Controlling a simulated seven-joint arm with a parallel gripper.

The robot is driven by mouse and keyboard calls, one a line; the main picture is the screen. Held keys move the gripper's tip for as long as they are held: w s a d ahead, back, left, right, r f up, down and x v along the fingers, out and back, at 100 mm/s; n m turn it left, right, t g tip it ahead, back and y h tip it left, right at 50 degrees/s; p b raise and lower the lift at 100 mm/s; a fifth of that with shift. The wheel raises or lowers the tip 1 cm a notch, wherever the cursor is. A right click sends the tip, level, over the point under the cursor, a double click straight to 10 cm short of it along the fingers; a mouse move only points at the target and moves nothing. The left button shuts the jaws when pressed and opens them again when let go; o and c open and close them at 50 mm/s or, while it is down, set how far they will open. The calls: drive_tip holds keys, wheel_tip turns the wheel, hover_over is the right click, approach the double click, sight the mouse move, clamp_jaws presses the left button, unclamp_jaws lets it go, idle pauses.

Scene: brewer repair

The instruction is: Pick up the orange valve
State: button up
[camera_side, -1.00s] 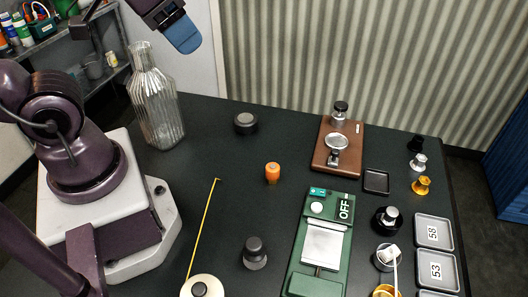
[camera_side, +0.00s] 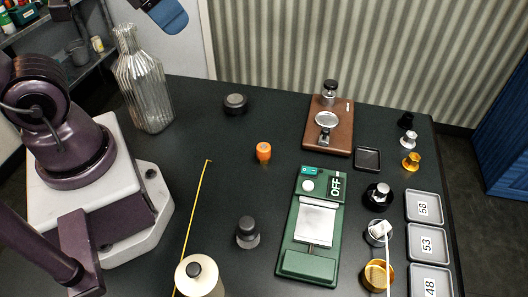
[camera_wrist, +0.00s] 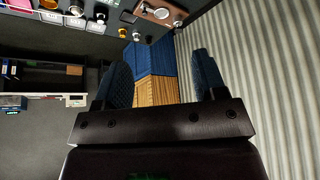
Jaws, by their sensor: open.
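The orange valve (camera_side: 263,153) is a small orange cylinder with a darker base. It stands upright on the dark table, near the middle of the side view. My gripper (camera_side: 170,15) shows only in part at the top edge of that view, as a blue finger high above the table's back and well apart from the valve. In the wrist view my gripper (camera_wrist: 162,68) has its two blue fingers spread wide with nothing between them. A small orange spot shows near the top of the wrist view, but I cannot tell whether it is the valve.
A tall ribbed glass bottle (camera_side: 146,82) stands at the back left. A dark round cap (camera_side: 235,104) lies behind the valve. To the right are a wooden board (camera_side: 340,137) and a green scale (camera_side: 296,253). A yellow strip (camera_side: 194,215) lies at left. Table around the valve is clear.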

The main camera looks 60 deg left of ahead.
wheel_tip(320, 180, down, 5)
drive_tip(key=a+n+g, duration=0.2)
drive_tip(key=g, duration=0.1)
drive_tip(key=n+t+h, duration=0.7)
drive_tip(key=n+h, duration=0.2)
drive_tip(key=n, duration=1.8)
approach(263, 147)
drive_tip(key=d, duration=0.1)
drive_tip(key=s+d, duration=0.2)
drive_tip(key=d, duration=0.1)
drive_tip(key=shift+f, duration=0.15)
drive_tip(key=shift+w+a+f+n+t+y, duration=0.15)
drive_tip(key=shift+w+a+t+y, duration=0.25)
drive_tip(key=shift+a, duration=0.15)
drive_tip(key=shift+w+a+f+n+t+y, duration=0.1)
drive_tip(key=shift+w+a+n+t+y, duration=0.05)
drive_tip(key=shift+w+a+t+y, duration=0.35)
drive_tip(key=shift+w, duration=0.1)
drive_tip(key=x, duration=0.7)
drive_tip(key=c, duration=1)
drive_tip(key=shift+c, duration=0.4)
